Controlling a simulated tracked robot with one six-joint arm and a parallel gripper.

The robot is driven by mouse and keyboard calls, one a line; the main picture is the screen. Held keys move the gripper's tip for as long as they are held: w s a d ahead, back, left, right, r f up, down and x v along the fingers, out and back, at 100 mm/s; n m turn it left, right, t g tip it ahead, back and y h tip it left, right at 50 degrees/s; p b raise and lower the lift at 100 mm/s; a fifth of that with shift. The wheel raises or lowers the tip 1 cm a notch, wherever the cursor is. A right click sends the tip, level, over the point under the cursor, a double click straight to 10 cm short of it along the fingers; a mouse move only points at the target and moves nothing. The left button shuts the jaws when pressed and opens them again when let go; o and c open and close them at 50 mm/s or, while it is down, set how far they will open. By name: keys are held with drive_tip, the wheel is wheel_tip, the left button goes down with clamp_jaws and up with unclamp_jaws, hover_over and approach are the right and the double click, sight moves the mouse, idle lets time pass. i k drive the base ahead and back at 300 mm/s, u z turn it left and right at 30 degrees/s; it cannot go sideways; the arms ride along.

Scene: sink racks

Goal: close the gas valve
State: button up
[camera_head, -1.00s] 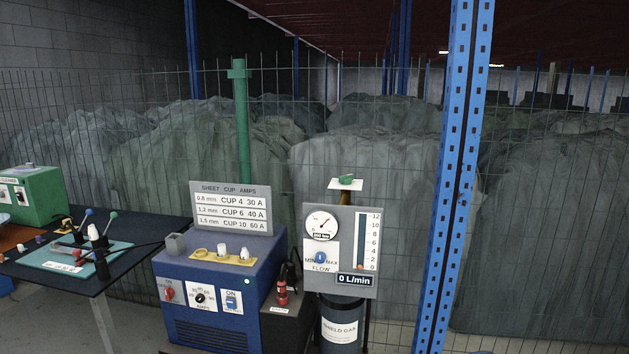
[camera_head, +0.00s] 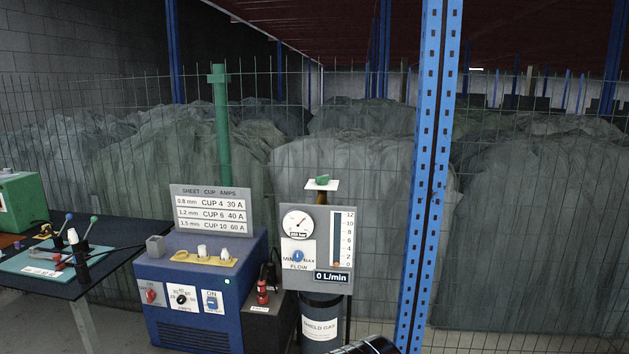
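The gas valve is a small green handle (camera_head: 322,180) on top of the shield gas cylinder (camera_head: 320,326), with a white tag (camera_head: 312,186) around it. I cannot tell from its look whether it is open or closed. A grey gauge panel (camera_head: 340,284) in front hides the cylinder's upper part and reads 0 L/min; a blue flow knob (camera_head: 298,256) sits on it. My gripper's fingers are not in view. A shiny dark rounded part shows at the bottom edge, right of the cylinder; it may be part of my arm.
A blue welding machine (camera_head: 190,329) with a cup chart (camera_head: 210,210) stands left of the cylinder. A dark workbench (camera_head: 100,262) with tools is further left. A blue rack post (camera_head: 425,190) rises close on the right. Wire fence and covered heaps stand behind.

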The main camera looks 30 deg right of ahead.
sight(321, 180)
drive_tip(key=z, duration=0.1)
drive_tip(key=i, duration=1)
drive_tip(key=u, duration=0.1)
